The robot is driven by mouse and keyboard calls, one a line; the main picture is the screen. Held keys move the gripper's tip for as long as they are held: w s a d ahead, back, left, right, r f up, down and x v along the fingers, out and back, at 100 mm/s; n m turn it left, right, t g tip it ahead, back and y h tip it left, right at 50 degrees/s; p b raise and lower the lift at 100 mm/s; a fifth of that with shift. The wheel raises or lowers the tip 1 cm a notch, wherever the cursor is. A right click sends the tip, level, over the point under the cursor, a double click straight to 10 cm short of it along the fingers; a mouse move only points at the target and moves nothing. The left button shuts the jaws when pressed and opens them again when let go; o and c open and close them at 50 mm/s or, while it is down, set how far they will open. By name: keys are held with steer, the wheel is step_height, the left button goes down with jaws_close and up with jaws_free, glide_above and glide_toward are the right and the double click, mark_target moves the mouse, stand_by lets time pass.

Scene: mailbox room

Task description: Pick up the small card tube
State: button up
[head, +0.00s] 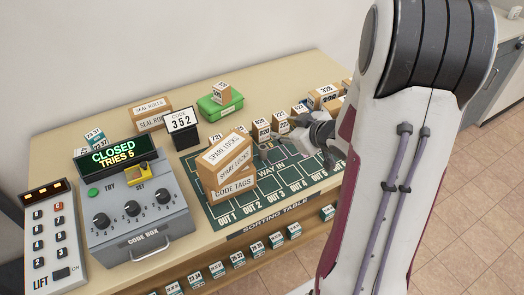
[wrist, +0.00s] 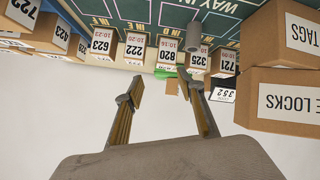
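A small brown-grey cylinder (wrist: 194,36), which looks like the card tube, stands on the green mat in the wrist view, in front of the box marked 325. I cannot make it out in the head view, where boxes and my gripper block that part of the mat.
SPARE LOCKS (head: 228,157) and CODE TAGS (head: 236,187) boxes are stacked on the mat, close left of my gripper. A row of numbered boxes (wrist: 134,48) lines the mat's far side. The mat's front is mostly clear.

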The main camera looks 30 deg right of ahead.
mark_target(263, 147)
steer(key=f+y, duration=0.1)
steer(key=s+a+f+t+y, duration=0.1)
steer(key=f, duration=0.1)
steer(key=s+f+y, duration=0.1)
steer(key=f+y, duration=0.1)
steer(key=shift+s+a+f, duration=0.1)
steer(key=shift+a+f, duration=0.1)
steer(key=shift+a, duration=0.2)
steer(key=shift+s+a+f+t+y, duration=0.2)
steer(key=shift+s+a+t+y, duration=0.2)
steer(key=shift+s+y, duration=0.25)
steer(key=shift+w, duration=0.15)
steer(key=shift+x, duration=1.3)
steer(key=shift+w, duration=0.15)
steer(key=shift+x, duration=2.45)
steer(key=shift+c, duration=0.4)
steer(key=c, duration=0.8)
